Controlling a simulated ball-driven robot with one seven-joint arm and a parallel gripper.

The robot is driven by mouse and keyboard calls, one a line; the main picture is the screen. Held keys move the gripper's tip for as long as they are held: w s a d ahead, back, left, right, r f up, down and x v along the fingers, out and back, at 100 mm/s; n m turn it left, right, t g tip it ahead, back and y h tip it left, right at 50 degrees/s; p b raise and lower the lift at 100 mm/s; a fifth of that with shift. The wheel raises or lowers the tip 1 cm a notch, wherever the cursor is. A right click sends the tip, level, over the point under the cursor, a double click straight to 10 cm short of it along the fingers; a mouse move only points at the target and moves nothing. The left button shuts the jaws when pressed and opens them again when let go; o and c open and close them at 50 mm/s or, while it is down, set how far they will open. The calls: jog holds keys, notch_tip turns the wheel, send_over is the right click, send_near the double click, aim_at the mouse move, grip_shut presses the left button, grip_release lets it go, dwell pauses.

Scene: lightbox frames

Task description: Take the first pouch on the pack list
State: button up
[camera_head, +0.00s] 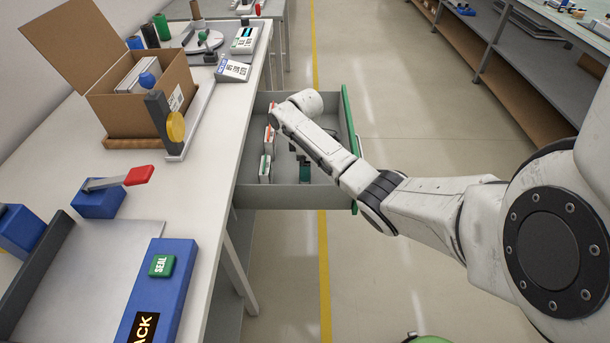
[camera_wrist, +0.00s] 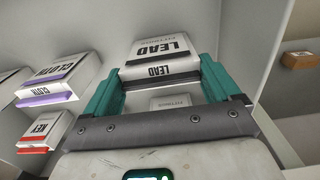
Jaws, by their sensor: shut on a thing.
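In the wrist view my gripper (camera_wrist: 160,82) has its teal fingers on either side of a pale pouch marked LEAD (camera_wrist: 160,48) and is shut on it. Another pale surface with small print (camera_wrist: 170,103) shows between the fingers, nearer the palm; I cannot tell whether it is a separate pouch. Left of the gripper are a purple-edged CLOTH pouch (camera_wrist: 58,78) and a red-edged KEY pouch (camera_wrist: 42,130). In the head view my gripper (camera_head: 304,172) reaches down inside the open drawer (camera_head: 280,197); my arm hides part of it. The pack list is not readable.
The drawer's green-edged front (camera_head: 349,115) stands out over the aisle. Shelving stands at the right; the aisle floor is clear.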

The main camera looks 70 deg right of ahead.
jog(key=shift+c, duration=1.2)
